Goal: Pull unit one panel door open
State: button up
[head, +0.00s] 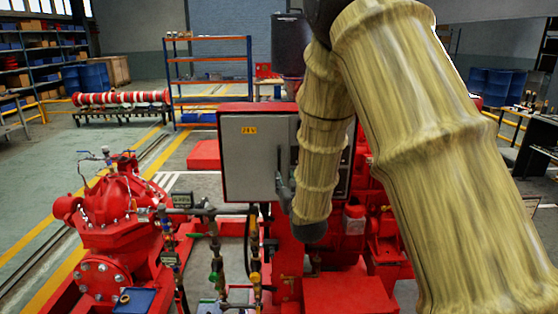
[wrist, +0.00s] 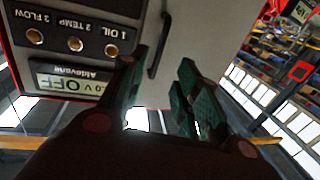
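The unit one panel is a red-framed box with a light grey door (head: 250,155), bearing a small yellow label. The door looks shut in the head view. In the wrist view, the grey panel face (wrist: 205,30) fills the upper middle, with a dark bar handle (wrist: 160,40). My gripper (wrist: 160,75) is open, its two green-padded fingers apart. The near end of the handle appears between the fingertips, with gaps on both sides; I cannot tell its depth. In the head view, my gripper (head: 284,180) is at the door's right part, partly hidden by my arm.
A display reading OFF (wrist: 70,82) and several round indicators (wrist: 75,43) are beside the fingers. A red pump (head: 110,205) and valve pipes (head: 215,225) stand front left. My sleeved arm hides the panel's right side. Open floor lies at left.

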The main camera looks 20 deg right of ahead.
aim_at(279, 164)
jog(key=w+p, duration=0.1)
jog(key=w, duration=0.2)
jog(key=w+p, duration=0.1)
jog(key=w, duration=0.3)
jog(key=w+d+p, duration=0.1)
jog(key=w+p, duration=0.1)
jog(key=w, duration=0.2)
jog(key=shift+r, duration=0.3)
grip_shut()
